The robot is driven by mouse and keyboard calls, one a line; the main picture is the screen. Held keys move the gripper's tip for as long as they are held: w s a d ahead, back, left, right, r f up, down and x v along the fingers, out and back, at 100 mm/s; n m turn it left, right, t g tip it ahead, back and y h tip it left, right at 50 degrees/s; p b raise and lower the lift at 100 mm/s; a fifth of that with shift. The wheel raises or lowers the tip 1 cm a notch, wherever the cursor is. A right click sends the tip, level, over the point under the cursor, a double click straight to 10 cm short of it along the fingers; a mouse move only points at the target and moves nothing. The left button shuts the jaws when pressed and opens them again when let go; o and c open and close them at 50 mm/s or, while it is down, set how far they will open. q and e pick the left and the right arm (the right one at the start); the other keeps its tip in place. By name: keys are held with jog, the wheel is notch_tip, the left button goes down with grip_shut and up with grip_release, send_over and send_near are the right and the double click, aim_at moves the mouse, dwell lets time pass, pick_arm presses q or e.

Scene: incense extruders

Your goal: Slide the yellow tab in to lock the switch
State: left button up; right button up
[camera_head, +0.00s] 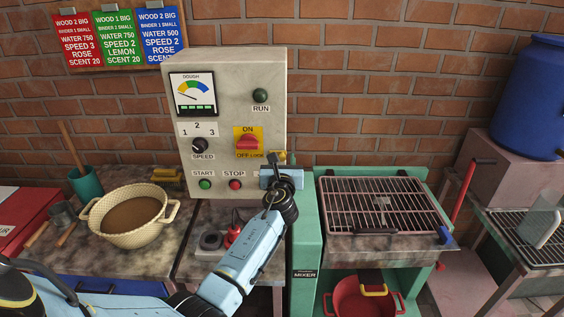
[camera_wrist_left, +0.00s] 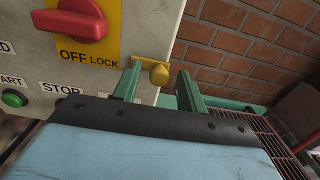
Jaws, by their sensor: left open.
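The red switch (camera_head: 249,142) sits on a yellow plate marked ON and OFF on the grey control box; it also shows in the left wrist view (camera_wrist_left: 72,22). The yellow tab (camera_wrist_left: 151,66), with a round knob end, sticks out at the box's right edge, just right of the word LOCK. In the head view the tab (camera_head: 278,156) shows just above my gripper. My left gripper (camera_head: 281,165) is open. In the left wrist view its two green fingers (camera_wrist_left: 158,84) stand either side of the tab's knob, with gaps visible. My right gripper is not in view.
The control box (camera_head: 225,68) carries a dial, a speed knob and START and STOP buttons. A green mixer stand with a metal grill (camera_head: 382,205) lies to the right. A cream pot (camera_head: 128,238) stands on the left counter. The brick wall is behind.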

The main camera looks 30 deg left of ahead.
pick_arm(q)
jog(key=shift+c, duration=0.2)
grip_shut()
jog(key=a, duration=0.1)
jog(key=s+a+p, duration=0.1)
jog(key=shift+s+a+p, duration=0.2)
jog(key=shift+a+p, duration=0.1)
jog(key=shift+o, duration=0.2)
grip_release()
jog(key=shift+s+a, duration=0.1)
jog(key=shift+s, duration=0.05)
